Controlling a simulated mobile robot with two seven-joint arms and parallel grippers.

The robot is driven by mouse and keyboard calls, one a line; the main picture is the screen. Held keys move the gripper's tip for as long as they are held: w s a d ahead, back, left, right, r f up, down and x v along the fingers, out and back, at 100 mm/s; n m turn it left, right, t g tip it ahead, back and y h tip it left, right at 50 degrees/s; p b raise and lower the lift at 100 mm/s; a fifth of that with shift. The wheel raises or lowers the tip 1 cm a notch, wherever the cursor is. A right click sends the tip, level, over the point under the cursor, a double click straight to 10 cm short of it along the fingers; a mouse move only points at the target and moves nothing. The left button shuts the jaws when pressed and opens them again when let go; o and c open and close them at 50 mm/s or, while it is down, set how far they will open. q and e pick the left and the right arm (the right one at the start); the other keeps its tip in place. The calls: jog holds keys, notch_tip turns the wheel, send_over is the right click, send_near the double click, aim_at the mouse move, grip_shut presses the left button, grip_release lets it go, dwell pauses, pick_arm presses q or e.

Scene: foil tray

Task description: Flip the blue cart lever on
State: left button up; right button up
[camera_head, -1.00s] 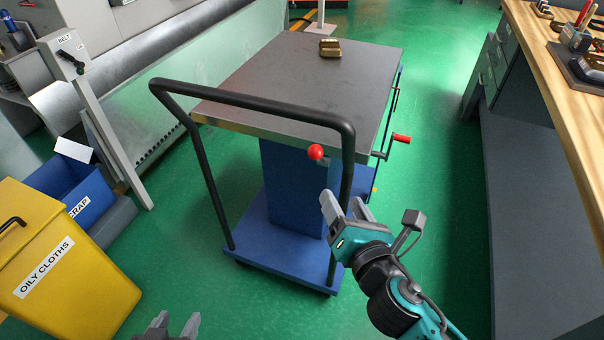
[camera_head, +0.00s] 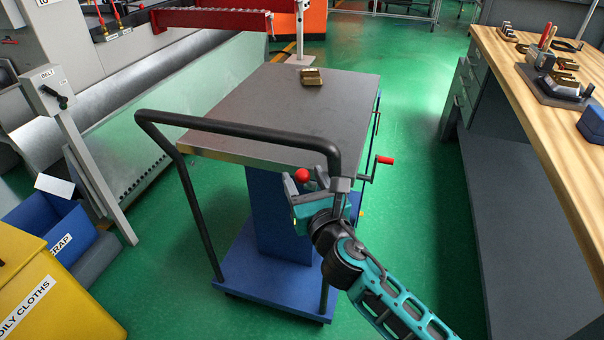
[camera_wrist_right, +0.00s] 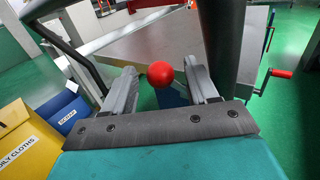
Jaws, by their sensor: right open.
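The blue cart (camera_head: 262,287) has a grey top and a black push handle (camera_head: 235,121). Its lever ends in a red ball knob (camera_head: 302,175) below the near edge of the top, by the handle's right post. My right gripper (camera_head: 299,183) is open at the knob. In the right wrist view the red knob (camera_wrist_right: 160,74) lies between the two finger tips (camera_wrist_right: 162,88), with gaps on both sides. The lever's shaft is mostly hidden. My left gripper is not in view.
A crank with a red grip (camera_head: 385,160) sticks out of the cart's right side. A brass-coloured block (camera_head: 312,77) lies on the cart top. A wooden workbench (camera_head: 520,95) stands right, yellow and blue bins (camera_head: 55,235) left. Green floor lies clear between cart and bench.

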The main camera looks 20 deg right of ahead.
jog(key=shift+w, duration=1.05)
grip_shut()
